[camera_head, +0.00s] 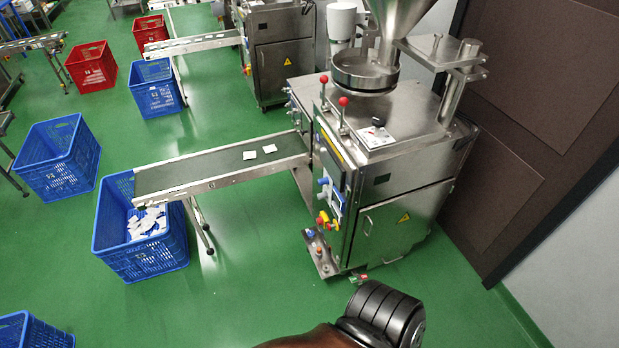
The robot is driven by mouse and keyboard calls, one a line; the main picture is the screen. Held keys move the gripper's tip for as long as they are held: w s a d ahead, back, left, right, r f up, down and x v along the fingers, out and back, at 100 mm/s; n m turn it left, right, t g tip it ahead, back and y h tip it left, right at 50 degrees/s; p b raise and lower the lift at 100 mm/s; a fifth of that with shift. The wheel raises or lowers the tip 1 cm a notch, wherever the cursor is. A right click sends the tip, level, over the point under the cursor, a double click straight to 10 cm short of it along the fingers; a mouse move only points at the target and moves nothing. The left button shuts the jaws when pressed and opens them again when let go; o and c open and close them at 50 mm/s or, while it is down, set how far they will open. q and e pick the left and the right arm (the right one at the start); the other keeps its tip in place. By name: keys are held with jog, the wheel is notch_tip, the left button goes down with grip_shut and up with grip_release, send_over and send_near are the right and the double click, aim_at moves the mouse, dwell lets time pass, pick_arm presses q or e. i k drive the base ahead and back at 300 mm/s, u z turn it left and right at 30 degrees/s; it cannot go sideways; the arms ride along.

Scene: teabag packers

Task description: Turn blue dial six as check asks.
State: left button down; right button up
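A steel teabag packing machine (405,215) stands right of centre. Its narrow left face carries a control panel (336,200) with small blue parts (323,182) and red and yellow knobs (323,219) below. Another small blue part (309,233) sits low by the machine's foot plate. The panel is seen at a steep angle. I cannot read any number or check, and cannot tell which blue part is dial six or how it is turned. Neither of my grippers shows in the head view.
A conveyor (190,172) bearing two white teabags runs left from the machine to a blue crate (112,250) with several packets. More blue and red crates (91,66) and a second machine (283,60) stand behind. Green floor (250,265) is clear in front.

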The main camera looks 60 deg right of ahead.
aim_at(321, 182)
jog(key=z, duration=0.6)
jog(key=i, duration=0.85)
jog(key=z, duration=0.75)
